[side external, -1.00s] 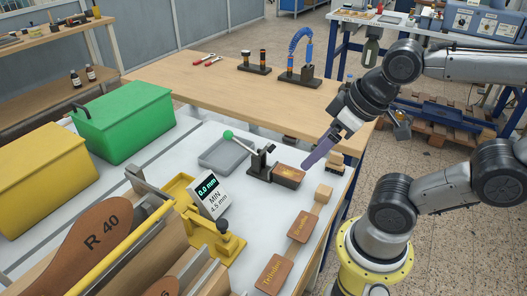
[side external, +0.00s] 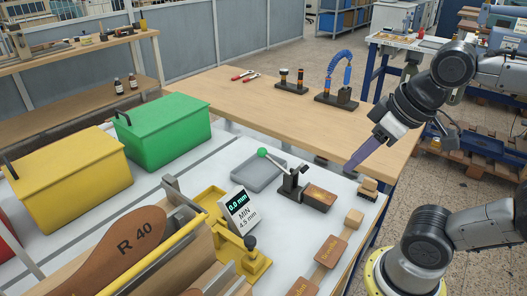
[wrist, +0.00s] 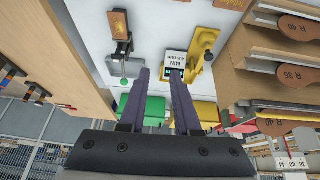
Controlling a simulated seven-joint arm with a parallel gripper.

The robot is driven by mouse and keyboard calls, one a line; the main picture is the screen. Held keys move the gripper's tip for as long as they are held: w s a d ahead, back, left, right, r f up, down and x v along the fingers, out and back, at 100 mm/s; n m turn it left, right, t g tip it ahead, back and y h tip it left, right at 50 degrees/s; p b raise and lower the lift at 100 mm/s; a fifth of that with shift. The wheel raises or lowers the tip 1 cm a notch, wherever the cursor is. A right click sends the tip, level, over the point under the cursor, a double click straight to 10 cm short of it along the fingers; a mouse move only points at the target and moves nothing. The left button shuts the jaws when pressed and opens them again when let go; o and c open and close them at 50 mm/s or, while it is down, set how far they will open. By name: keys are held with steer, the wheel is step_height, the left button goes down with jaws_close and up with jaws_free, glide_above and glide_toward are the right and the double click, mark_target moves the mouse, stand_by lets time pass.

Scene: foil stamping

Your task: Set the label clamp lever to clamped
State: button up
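The label clamp (side external: 291,184) is a small dark fixture on the white table, at the end of a brown block with gold marking (side external: 319,196). Its lever slopes up and away from the block, ending in a green ball knob (side external: 262,152). In the wrist view the clamp (wrist: 122,47) and knob (wrist: 124,81) lie left of the fingers. My gripper (side external: 350,167) has long purple fingers and hangs above and to the right of the block, apart from the clamp. In the wrist view my gripper (wrist: 160,72) is open, with nothing between the fingers.
A yellow gauge stand (side external: 255,266) with a display (side external: 239,213) stands in front. A brush (side external: 368,188) and wooden blocks are at the right. Green (side external: 163,130) and yellow (side external: 72,180) boxes stand left.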

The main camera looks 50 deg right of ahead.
steer(key=w+r, duration=0.2)
steer(key=r, duration=0.1)
steer(key=w+r, duration=0.1)
steer(key=r, duration=0.1)
steer(key=shift+w+d+r, duration=0.15)
steer(key=shift+w+d, duration=0.2)
jaws_close()
steer(key=w+d+r+g+h, duration=0.1)
steer(key=w+r, duration=0.2)
steer(key=w, duration=0.4)
steer(key=w+d+r+g, duration=0.1)
steer(key=w+d+r, duration=0.1)
steer(key=w+r, duration=0.3)
steer(key=w+d+f+m+g, duration=0.1)
steer(key=w+d+f, duration=0.15)
steer(key=w, duration=0.45)
steer(key=w+d+f+g, duration=0.1)
steer(key=w+f, duration=0.2)
steer(key=w, duration=0.4)
steer(key=w+d+f+g, duration=0.1)
steer(key=w+d+f, duration=0.2)
steer(key=f, duration=0.7)
steer(key=w+d+f+g, duration=0.2)
steer(key=w+f, duration=0.5)
steer(key=f, duration=0.4)
steer(key=shift+w+d+m+g, duration=0.15)
steer(key=shift+d+m+g, duration=0.2)
steer(key=shift+d, duration=0.25)
steer(key=shift+f, duration=0.1)
